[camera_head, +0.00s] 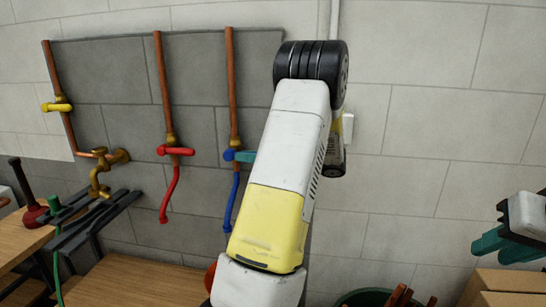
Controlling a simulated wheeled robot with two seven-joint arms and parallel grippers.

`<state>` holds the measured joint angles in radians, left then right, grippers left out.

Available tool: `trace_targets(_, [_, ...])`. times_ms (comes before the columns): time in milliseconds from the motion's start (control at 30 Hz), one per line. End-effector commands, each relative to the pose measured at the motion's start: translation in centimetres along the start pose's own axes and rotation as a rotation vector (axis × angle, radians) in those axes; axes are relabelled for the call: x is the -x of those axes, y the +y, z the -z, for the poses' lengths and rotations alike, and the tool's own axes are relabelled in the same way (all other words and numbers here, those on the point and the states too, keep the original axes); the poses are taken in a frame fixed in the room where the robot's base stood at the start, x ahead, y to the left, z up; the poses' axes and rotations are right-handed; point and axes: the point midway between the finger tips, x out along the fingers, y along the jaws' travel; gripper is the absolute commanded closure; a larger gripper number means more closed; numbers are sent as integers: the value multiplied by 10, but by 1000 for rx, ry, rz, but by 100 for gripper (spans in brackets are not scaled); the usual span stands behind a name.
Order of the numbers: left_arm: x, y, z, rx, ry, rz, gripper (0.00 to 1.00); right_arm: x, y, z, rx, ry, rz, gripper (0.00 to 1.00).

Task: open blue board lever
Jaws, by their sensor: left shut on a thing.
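The grey board (200,72) on the wall carries three copper pipes with valves. The blue lever (229,155) is on the rightmost pipe (233,90), with a blue hose (232,200) below it. My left gripper (245,157) shows only as a teal fingertip at the lever's right end, and it is shut on the lever. My white and yellow arm hides the rest of that gripper. My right gripper (505,250) is at the right edge, partly cut off, its teal fingers apart and empty, far from the board.
A red lever (176,151) and a yellow lever (57,106) sit on the other pipes. A brass tap (100,172) sticks out at lower left. Wooden benches (135,283) stand below, with a red plunger (33,212). A green bucket (365,297) and cardboard box (510,282) are at lower right.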

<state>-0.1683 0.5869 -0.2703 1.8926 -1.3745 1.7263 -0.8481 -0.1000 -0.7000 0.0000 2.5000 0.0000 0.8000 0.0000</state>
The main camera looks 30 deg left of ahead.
Motion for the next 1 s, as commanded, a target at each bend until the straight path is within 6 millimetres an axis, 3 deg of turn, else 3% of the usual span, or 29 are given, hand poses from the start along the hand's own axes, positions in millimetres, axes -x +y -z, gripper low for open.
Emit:
trace_targets(267, [0,1,-7,4,114,24,100,0,0,0,0,0,0,72])
trace_targets(1000, [-11,6,-33,3,633,128,100,0,0,0,0,0,0,72])
